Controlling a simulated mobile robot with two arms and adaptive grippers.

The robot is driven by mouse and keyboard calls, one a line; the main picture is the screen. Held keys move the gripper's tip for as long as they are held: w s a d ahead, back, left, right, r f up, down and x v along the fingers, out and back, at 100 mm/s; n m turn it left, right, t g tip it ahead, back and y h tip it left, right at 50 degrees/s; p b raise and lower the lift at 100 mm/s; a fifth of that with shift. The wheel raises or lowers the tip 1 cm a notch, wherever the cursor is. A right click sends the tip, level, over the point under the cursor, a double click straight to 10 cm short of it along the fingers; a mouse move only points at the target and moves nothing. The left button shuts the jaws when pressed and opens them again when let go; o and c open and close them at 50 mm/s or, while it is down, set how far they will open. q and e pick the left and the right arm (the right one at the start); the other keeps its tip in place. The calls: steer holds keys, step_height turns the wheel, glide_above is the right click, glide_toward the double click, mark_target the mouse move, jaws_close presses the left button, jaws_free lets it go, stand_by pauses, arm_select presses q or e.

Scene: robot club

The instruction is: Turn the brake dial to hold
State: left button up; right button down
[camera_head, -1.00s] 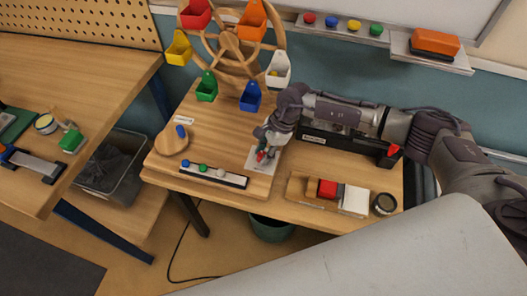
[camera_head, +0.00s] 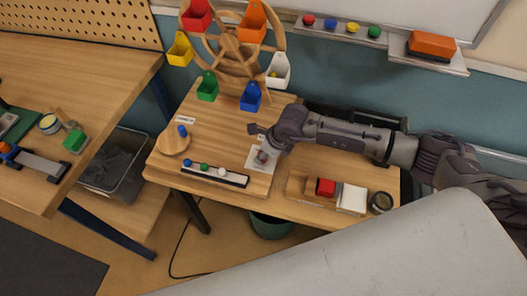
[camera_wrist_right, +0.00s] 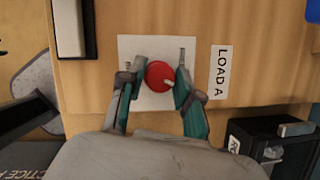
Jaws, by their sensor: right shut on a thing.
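The brake dial is a round red knob (camera_wrist_right: 159,75) with a pale pointer mark towards its lower right in the wrist view. It sits on a white plate (camera_wrist_right: 128,48) with small marks at left and right. My left gripper is out of view.
A wooden wheel (camera_head: 232,50) with coloured buckets stands behind. A strip with coloured balls (camera_head: 214,175) lies in front-left of the plate, and a round wooden piece with a blue peg (camera_head: 173,140) lies left.

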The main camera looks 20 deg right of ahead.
steer(key=shift+m+t+h, duration=0.3)
steer(key=shift+m, duration=0.6)
steer(key=shift+r, duration=0.1)
steer(key=c, duration=0.8)
jaws_free()
steer(key=v, duration=1.2)
